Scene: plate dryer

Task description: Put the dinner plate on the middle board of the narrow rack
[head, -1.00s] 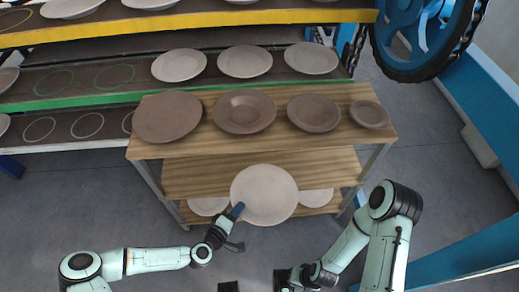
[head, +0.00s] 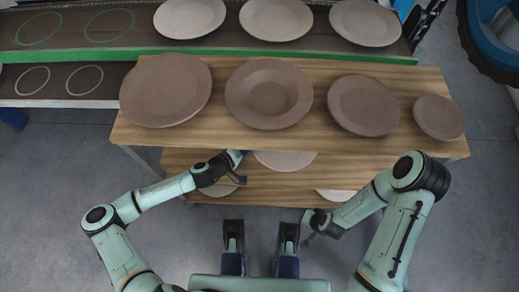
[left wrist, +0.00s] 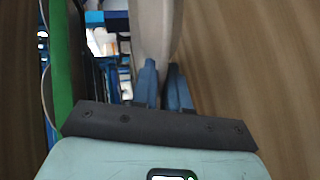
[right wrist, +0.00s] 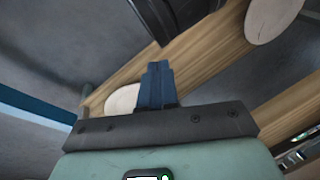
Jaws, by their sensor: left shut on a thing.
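The narrow rack (head: 436,78) has a wooden top board, a middle board (head: 345,165) and a bottom board below it. My left gripper (head: 244,155) is shut on the rim of a pale dinner plate (head: 285,160). The plate reaches in under the top board, over the middle board, and its far part is hidden. I cannot tell if it touches the middle board. In the left wrist view the plate (left wrist: 155,30) shows edge-on between the fingers (left wrist: 163,85). My right gripper (right wrist: 155,85) is shut and empty, in front of the rack's right side.
Several brown plates, among them a large one (head: 166,90), stand on the top board close above my left gripper. Pale plates (head: 218,188) (head: 335,195) show on the bottom board. A green-edged shelf (head: 60,55) stands behind. The floor at left is clear.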

